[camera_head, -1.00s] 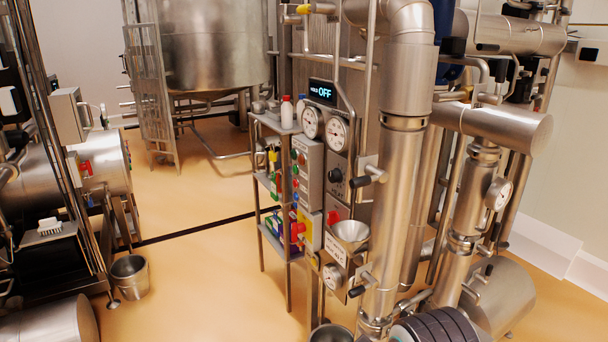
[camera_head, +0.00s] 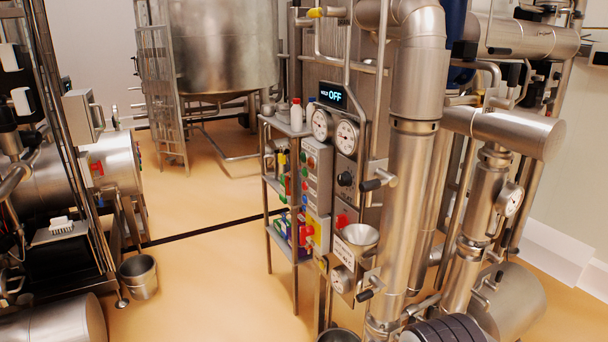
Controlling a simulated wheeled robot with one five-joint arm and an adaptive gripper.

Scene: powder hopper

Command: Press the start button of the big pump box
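A grey control box (camera_head: 316,182) with a column of small coloured buttons, green and red among them, is mounted on the pipework stand in the middle. A yellow-and-grey box (camera_head: 318,231) with a red knob (camera_head: 305,232) sits below it. Beside them is a tall steel panel (camera_head: 346,163) with two round gauges, a black knob and a red part. I cannot read the small labels, so I cannot tell which box is the big pump box or which button is its start button. My gripper is not in view.
A display (camera_head: 331,96) reading "OFF" is above the gauges. A narrow shelf rack (camera_head: 287,127) with bottles stands left of the boxes. A bucket (camera_head: 138,276) stands left. Orange floor (camera_head: 210,280) between is clear.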

